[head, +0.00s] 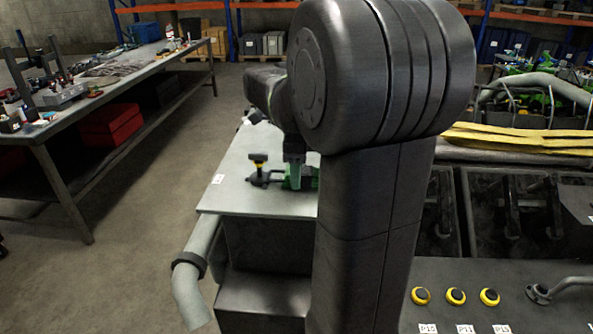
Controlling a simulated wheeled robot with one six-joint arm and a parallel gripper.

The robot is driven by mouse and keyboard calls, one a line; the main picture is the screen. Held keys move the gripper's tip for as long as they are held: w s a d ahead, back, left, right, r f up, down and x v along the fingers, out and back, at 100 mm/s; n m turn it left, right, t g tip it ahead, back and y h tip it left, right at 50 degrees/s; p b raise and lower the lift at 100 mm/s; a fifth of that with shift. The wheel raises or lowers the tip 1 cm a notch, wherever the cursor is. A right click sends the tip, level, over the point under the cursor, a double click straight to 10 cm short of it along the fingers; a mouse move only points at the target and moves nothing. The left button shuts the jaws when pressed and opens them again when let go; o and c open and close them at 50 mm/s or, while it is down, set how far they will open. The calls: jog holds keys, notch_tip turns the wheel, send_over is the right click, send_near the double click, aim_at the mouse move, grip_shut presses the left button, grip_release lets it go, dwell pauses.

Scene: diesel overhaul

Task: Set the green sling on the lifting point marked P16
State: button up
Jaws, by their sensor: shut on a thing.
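My gripper (293,160) is mostly hidden behind my own dark arm. Only a dark piece of it shows, low over the grey plate in the middle. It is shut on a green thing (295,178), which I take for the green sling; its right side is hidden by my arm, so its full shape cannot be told. I cannot tell whether it touches the plate. A black fitting with a yellow top (258,163) stands just left of it. A white label (218,179) lies at the plate's left edge, too small to read. I cannot make out P16.
Three yellow-ringed knobs (456,297) with white labels sit on the dark panel at lower right. Yellow straps (520,139) lie across the engine at right. A grey pipe (194,270) juts out at the plate's near left corner. A workbench (75,108) stands left, across clear floor.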

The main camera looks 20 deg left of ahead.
jog(key=o, duration=1.3)
jog(key=shift+c, duration=0.2)
notch_tip(320, 180, up, 14)
